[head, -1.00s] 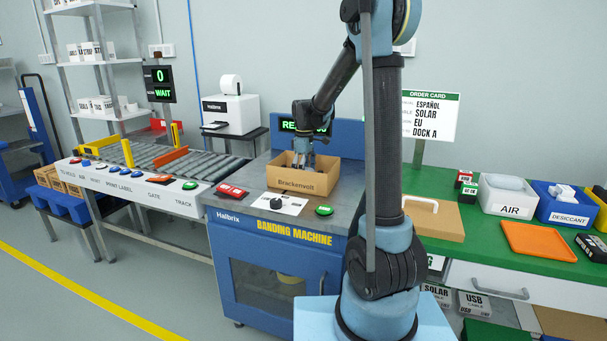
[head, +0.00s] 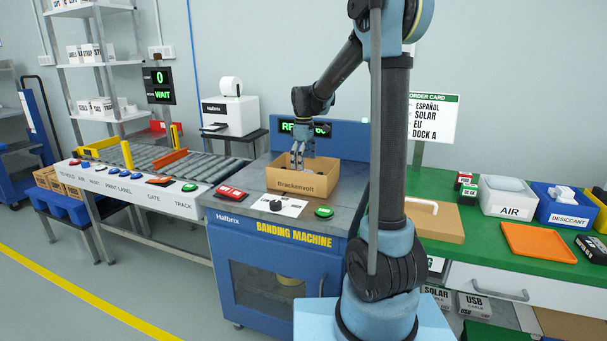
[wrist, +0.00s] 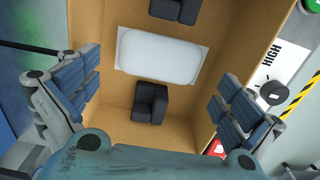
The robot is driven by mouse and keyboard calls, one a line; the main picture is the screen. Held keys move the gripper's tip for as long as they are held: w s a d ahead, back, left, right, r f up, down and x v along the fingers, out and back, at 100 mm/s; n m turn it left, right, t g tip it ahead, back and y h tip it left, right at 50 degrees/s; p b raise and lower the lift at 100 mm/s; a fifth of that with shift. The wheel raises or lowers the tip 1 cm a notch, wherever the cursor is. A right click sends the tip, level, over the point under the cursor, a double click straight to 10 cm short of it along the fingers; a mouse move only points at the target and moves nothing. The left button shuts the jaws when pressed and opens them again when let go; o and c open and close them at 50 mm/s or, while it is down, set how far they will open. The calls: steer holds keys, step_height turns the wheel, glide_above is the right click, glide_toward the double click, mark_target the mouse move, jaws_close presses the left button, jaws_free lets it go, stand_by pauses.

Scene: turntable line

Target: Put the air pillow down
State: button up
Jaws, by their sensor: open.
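The air pillow (wrist: 160,57), a white translucent pad with flat seams, lies inside the open cardboard box in the wrist view, between two black foam-like blocks (wrist: 150,103). The box (head: 303,183), marked "Brackenvoll", stands on the banding machine in the head view. My gripper (head: 298,158) is above the box opening in the head view. In the wrist view my gripper (wrist: 158,100) has its fingers spread wide near the box's two sides, with nothing between them. The pillow is apart from the fingers. Its underside is hidden.
The box walls stand close around my fingers. A green button (head: 323,212), a black knob (head: 275,205) and red buttons (head: 231,192) sit along the machine's front. A roller conveyor (head: 190,157) lies left; a green bench (head: 480,235) with an AIR bin (head: 507,197) stands right.

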step_height(320, 180, up, 8)
stand_by(0.4)
steer(key=shift+s+f, duration=0.1)
steer(key=shift+f, duration=0.05)
